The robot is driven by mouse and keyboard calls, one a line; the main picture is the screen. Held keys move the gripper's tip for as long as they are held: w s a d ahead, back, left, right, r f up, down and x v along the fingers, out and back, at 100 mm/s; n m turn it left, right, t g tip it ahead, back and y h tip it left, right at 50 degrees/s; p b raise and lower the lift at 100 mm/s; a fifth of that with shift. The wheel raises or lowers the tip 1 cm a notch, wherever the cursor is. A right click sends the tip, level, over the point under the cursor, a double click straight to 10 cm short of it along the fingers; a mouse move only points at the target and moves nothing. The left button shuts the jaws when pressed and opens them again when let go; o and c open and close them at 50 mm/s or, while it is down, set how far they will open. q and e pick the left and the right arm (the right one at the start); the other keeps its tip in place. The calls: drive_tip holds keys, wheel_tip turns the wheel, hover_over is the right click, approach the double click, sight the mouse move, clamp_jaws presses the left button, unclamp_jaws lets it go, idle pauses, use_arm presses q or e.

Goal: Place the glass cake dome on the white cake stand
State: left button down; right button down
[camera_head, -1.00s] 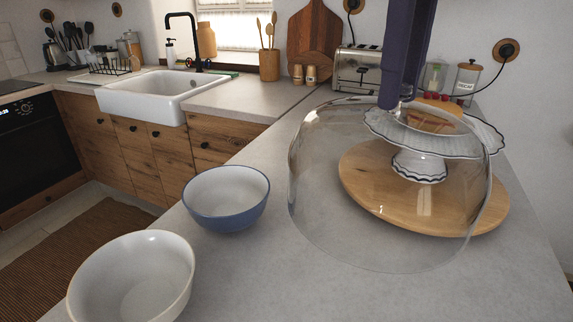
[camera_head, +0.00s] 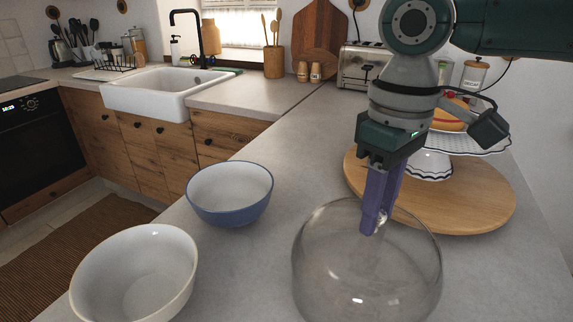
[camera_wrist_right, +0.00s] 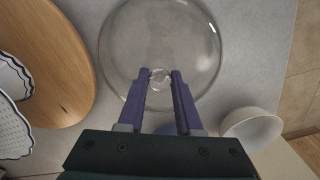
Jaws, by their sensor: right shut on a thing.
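The clear glass cake dome (camera_head: 330,270) is low in the head view, in front of the round wooden board and apart from the stand. My right gripper (camera_head: 372,225) is shut on the knob at its top. In the wrist view the knob (camera_wrist_right: 160,84) sits between the purple fingertips (camera_wrist_right: 160,76). The dome's lower rim is cut off by the head view, so I cannot tell whether it touches the counter. The white cake stand (camera_head: 430,165), with a blue-edged plate, stands on the board behind my right arm. A cake (camera_head: 447,117) on it is partly hidden. My left gripper is not in view.
The wooden board (camera_head: 475,205) lies at the right of the counter. A blue bowl (camera_head: 232,208) and a cream bowl (camera_head: 135,280) stand left of the dome. A toaster (camera_head: 362,66) and a jar (camera_head: 472,76) are at the back. Bare counter lies between the bowls and board.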

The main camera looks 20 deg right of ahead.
drive_tip(key=c, duration=1)
unclamp_jaws()
drive_tip(key=shift+f, duration=0.1)
drive_tip(key=o, duration=0.4)
